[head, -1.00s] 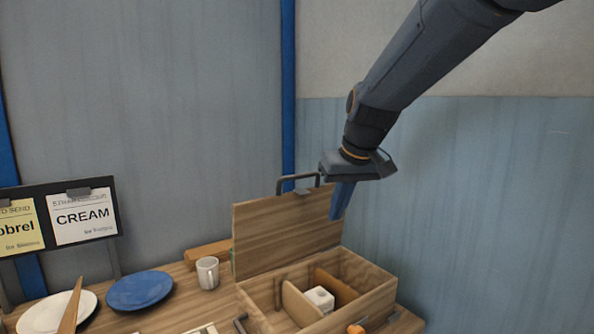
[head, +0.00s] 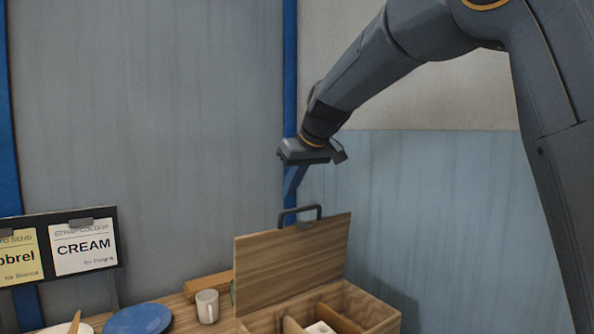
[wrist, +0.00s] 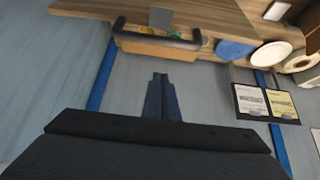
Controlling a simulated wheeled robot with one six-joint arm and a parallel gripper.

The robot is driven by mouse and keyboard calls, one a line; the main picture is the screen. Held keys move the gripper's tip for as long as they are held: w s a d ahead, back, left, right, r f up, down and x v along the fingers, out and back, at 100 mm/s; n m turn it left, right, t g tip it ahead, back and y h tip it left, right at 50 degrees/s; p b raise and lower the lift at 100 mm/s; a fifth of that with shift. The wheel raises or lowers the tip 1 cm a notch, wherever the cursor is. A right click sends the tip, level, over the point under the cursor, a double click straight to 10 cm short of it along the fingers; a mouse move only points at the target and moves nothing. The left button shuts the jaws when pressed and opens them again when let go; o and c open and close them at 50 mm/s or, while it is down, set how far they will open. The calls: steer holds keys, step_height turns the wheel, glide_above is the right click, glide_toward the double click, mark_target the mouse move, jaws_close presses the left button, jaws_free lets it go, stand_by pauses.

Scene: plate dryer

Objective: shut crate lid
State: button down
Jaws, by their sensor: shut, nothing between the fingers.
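The wooden crate (head: 383,311) stands at the lower middle right of the head view, its lower part cut off by the frame edge. Its lid (head: 292,262) stands raised at the back, open, with a dark handle (head: 300,211) on its top edge. The handle (wrist: 157,42) and the lid (wrist: 200,13) also show at the top of the wrist view. My gripper (head: 290,194) is shut and empty, pointing down above and slightly left of the handle, apart from it in the head view. Its closed fingers (wrist: 161,80) show in the wrist view.
A white mug (head: 207,306), a wooden block (head: 207,284) and a blue plate (head: 138,319) are left of the crate. A board with cards (head: 83,247) stands at far left. The wall (head: 150,140) is behind. A white item (head: 320,328) lies inside the crate.

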steer(key=shift+s+d+f+p, duration=0.45)
steer(key=shift+s+f, duration=0.15)
steer(key=shift+s+d+f+p, duration=0.4)
steer(key=shift+s+f+p, duration=0.05)
steer(key=shift+s+f, duration=0.15)
